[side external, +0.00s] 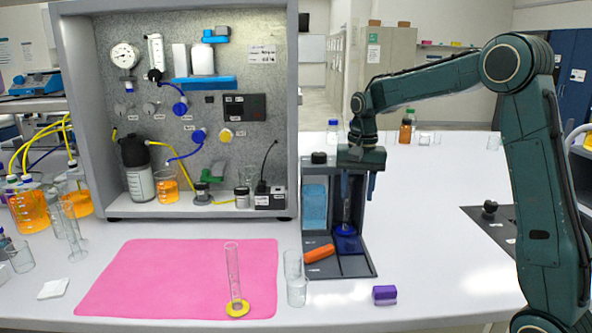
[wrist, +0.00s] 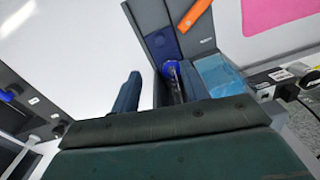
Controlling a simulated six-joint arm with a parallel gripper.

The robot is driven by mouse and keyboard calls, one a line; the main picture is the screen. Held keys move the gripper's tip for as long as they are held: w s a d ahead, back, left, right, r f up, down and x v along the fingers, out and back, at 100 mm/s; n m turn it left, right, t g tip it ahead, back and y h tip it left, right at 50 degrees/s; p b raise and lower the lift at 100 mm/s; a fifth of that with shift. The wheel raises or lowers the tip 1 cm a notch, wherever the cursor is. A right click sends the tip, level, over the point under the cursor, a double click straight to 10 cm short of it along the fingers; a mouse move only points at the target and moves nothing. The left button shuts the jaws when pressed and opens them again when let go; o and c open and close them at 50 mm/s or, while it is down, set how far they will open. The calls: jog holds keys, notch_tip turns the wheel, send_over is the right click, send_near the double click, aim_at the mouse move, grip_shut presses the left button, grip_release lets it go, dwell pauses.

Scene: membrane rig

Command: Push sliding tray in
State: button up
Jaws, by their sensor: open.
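The sliding tray (side external: 356,265) is a dark grey plate at the foot of a dark grey housing (side external: 369,222) and reaches out toward the front in the side view. It carries an orange bar (side external: 319,254) at its front left and a blue pad (side external: 349,244). The tray (wrist: 163,17) and orange bar (wrist: 194,14) also show at the top of the wrist view. My gripper (side external: 359,188) is open, fingers pointing down, at the top of the housing and above the tray. A clear cylinder with a blue base (side external: 347,231) stands on the pad, below my gripper.
A clear tube (side external: 295,280) stands close to the tray's left, with a yellow-based cylinder (side external: 237,307) on the pink mat (side external: 180,275). A purple block (side external: 384,293) lies in front. An instrument cabinet (side external: 291,110) stands left.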

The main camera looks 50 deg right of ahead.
aim_at(351, 241)
jog(key=shift+f, duration=0.15)
notch_tip(351, 241, down, 14)
jog(key=shift+w+a+r, duration=0.1)
jog(key=shift+r, duration=0.1)
dwell(0.5)
grip_shut()
